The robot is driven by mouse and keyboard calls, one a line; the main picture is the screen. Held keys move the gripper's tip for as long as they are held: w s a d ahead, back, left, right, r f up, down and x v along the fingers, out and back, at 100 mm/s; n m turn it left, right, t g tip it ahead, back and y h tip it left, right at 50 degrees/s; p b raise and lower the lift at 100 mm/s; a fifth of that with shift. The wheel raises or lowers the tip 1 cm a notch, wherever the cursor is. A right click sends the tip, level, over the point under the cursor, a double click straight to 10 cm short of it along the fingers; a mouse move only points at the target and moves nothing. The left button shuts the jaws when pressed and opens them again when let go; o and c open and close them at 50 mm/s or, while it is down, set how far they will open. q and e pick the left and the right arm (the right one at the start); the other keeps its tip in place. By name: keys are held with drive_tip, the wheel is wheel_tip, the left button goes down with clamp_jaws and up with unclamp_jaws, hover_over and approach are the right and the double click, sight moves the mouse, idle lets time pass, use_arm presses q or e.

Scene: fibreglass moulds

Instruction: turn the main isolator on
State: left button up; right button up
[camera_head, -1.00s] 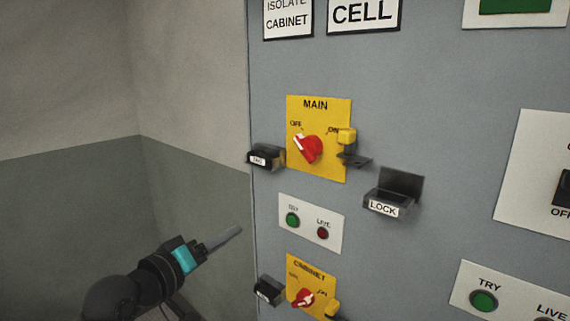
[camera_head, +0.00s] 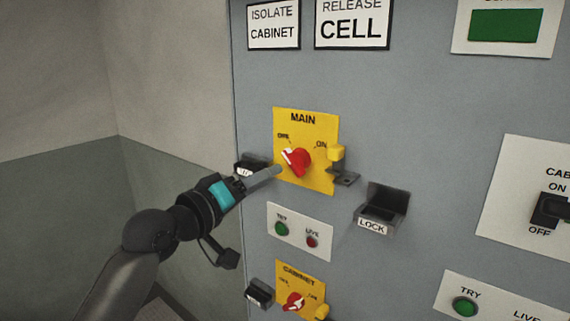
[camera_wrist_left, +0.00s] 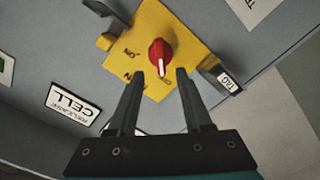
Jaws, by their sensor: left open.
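The main isolator is a red rotary knob (camera_head: 298,161) on a yellow plate (camera_head: 306,122) marked MAIN, OFF and ON. Its white pointer line is turned toward OFF. My left gripper (camera_head: 276,170) reaches in from the left, its fingertips close to the knob's left side in the head view. In the left wrist view the red knob (camera_wrist_left: 161,54) lies just beyond and between the two open fingers (camera_wrist_left: 160,76), and nothing is held. I cannot tell whether a finger touches the knob. My right gripper is not in view.
A yellow-topped catch (camera_head: 338,153) sits at the plate's right edge. A black TAG holder (camera_head: 250,166) is left of the plate, partly behind my gripper. A LOCK box (camera_head: 379,211) sticks out at lower right. TRY and LIVE lamps (camera_head: 297,232) and a CABINET isolator (camera_head: 295,301) are below.

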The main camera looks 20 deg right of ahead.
sight(291, 165)
use_arm(q)
drive_tip(key=shift+p+x, duration=0.45)
drive_tip(key=shift+x, duration=3.05)
clamp_jaws()
